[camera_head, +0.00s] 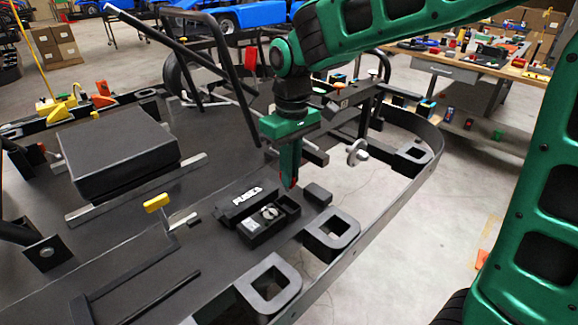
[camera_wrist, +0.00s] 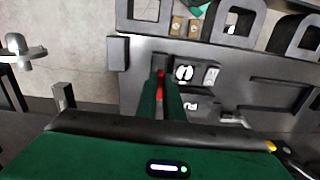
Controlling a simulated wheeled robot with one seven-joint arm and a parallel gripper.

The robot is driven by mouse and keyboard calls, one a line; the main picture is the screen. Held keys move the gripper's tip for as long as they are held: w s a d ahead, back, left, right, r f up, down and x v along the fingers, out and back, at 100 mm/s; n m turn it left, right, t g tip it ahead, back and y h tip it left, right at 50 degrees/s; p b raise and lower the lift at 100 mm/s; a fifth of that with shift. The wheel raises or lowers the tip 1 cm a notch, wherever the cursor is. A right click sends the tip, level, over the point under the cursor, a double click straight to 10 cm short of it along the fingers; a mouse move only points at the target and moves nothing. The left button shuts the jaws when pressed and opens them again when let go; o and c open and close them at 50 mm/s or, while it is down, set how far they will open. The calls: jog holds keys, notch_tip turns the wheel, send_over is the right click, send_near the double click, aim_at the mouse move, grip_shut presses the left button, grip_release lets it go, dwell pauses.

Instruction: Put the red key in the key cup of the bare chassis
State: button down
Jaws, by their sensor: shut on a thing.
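My gripper (camera_head: 291,183) points down over the bare chassis (camera_head: 215,260), shut on the red key. Only a thin red part of the key (camera_head: 295,184) shows at the fingertips in the head view. In the wrist view the key (camera_wrist: 160,84) shows red between the fingers (camera_wrist: 161,98). I cannot tell for sure which recess is the key cup.
A black lid marked FUSES (camera_head: 246,196) lies beside the box. A small black block (camera_head: 318,194) and a D-shaped bracket (camera_head: 331,236) stand near the chassis edge. A silver knob (camera_head: 357,153) is to the right. A yellow-handled part (camera_head: 157,202) is to the left.

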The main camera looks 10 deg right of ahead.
jog(key=shift+f, duration=2.3)
jog(key=shift+f, duration=0.1)
jog(key=c, duration=1.8)
grip_release()
notch_tip(320, 180, up, 11)
jog(key=shift+w+d+f, duration=0.15)
